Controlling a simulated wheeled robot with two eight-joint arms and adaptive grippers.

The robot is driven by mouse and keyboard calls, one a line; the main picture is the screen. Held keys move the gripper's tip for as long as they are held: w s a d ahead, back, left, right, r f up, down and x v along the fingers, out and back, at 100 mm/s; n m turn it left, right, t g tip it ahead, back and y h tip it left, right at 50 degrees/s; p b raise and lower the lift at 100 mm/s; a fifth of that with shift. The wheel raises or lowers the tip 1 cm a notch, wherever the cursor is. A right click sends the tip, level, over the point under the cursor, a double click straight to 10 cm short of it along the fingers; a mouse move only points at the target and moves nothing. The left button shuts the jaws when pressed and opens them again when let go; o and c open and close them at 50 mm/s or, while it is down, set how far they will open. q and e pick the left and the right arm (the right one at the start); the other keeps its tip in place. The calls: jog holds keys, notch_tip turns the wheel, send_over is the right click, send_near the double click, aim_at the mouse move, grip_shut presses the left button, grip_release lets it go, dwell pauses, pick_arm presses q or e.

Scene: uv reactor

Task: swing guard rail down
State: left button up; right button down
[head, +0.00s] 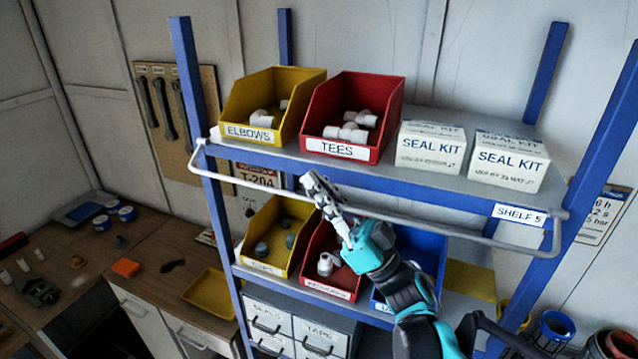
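The guard rail (440,227) is a thin pale bar that runs across the front of the blue shelf rack. Its bent ends meet the rack at the left post and near the right post. The bar hangs out in front of and a little below the upper shelf's edge. My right gripper (313,178) reaches up from below, its fingers close together and overlapping the bar left of its middle. It looks shut; I cannot tell whether it touches the bar. The fingers hide a short piece of the bar. My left gripper is not in view.
The upper shelf holds a yellow ELBOWS bin (250,132), a red TEES bin (340,147) and two SEAL KIT boxes (430,148). More bins, including a yellow one (262,262), stand on the lower shelf behind my arm. A cluttered workbench (150,255) is at left.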

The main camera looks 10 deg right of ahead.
jog(key=m+t+h, duration=0.1)
jog(key=m, duration=0.1)
jog(key=r+m+t+h+p, duration=0.1)
jog(key=m+t+h+p, duration=0.1)
jog(key=m+h, duration=0.1)
jog(key=shift+s+r+m+t, duration=0.1)
jog(key=shift+r+m+t, duration=0.2)
jog(key=shift+r+t, duration=0.1)
jog(key=m+h+p, duration=0.2)
jog(key=r+m+t+h+p, duration=0.1)
jog(key=m+h+p, duration=0.1)
jog(key=m, duration=0.1)
jog(key=r+m+t+h+p, duration=0.1)
jog(key=m+h+p, duration=0.1)
jog(key=m+h, duration=0.1)
jog(key=shift+w+d, duration=0.1)
jog(key=shift+w, duration=0.15)
jog(key=shift+w+d+r+m+h+p, duration=0.1)
jog(key=shift+w+m+h+p, duration=0.05)
jog(key=shift+m+h+p, duration=0.6)
jog(key=shift+w+d+r+m+h+p, duration=0.1)
jog(key=shift+m+h+p, duration=0.5)
jog(key=shift+m, duration=0.25)
jog(key=c, duration=1.7)
grip_release()
jog(key=v, duration=0.7)
jog(key=shift+s+d+f, duration=0.1)
jog(key=shift+s+f, duration=0.05)
jog(key=shift+s, duration=0.05)
